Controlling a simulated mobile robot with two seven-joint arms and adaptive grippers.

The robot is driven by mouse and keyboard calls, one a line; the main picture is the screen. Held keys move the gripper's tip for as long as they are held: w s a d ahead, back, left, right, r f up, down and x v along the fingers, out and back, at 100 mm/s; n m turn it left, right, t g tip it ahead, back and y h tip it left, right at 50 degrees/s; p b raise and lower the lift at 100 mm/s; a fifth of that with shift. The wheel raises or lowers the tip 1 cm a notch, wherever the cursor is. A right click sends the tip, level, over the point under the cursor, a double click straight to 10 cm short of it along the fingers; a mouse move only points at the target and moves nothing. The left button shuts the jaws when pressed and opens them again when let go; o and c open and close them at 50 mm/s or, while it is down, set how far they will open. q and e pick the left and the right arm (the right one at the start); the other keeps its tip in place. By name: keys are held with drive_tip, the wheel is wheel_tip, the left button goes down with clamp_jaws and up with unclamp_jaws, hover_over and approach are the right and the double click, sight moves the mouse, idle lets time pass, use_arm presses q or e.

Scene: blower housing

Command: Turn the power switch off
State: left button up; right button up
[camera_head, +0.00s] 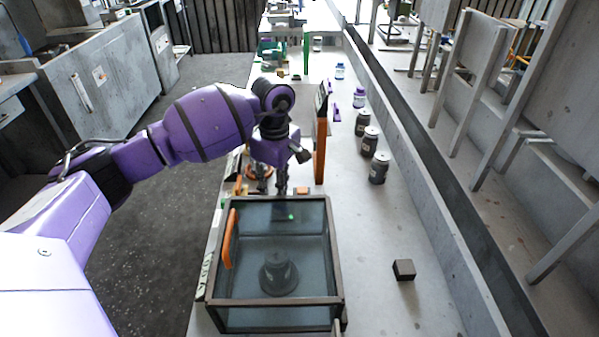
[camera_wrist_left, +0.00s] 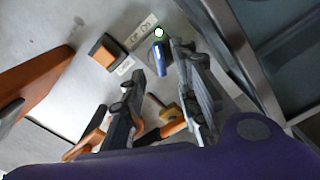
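A clear-walled box with a dark frame (camera_head: 335,262) stands on the bench, with a dark round part (camera_head: 278,274) inside. My left gripper (camera_head: 272,188) points down just behind the box. In the left wrist view its two fingers (camera_wrist_left: 163,88) are apart, with nothing held. My right gripper is not visible.
An orange-and-black block (camera_wrist_left: 107,52) sits left of the blue piece. An upright orange-edged panel (camera_head: 320,150) stands right of my left gripper. Several dark jars (camera_head: 379,168) line the bench's right side. A small dark cube (camera_head: 404,269) lies right of the box, with clear bench around it.

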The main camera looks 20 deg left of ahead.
use_arm(q)
wheel_tip(320, 180, down, 5)
drive_tip(key=shift+r, duration=0.1)
idle(0.3)
clamp_jaws()
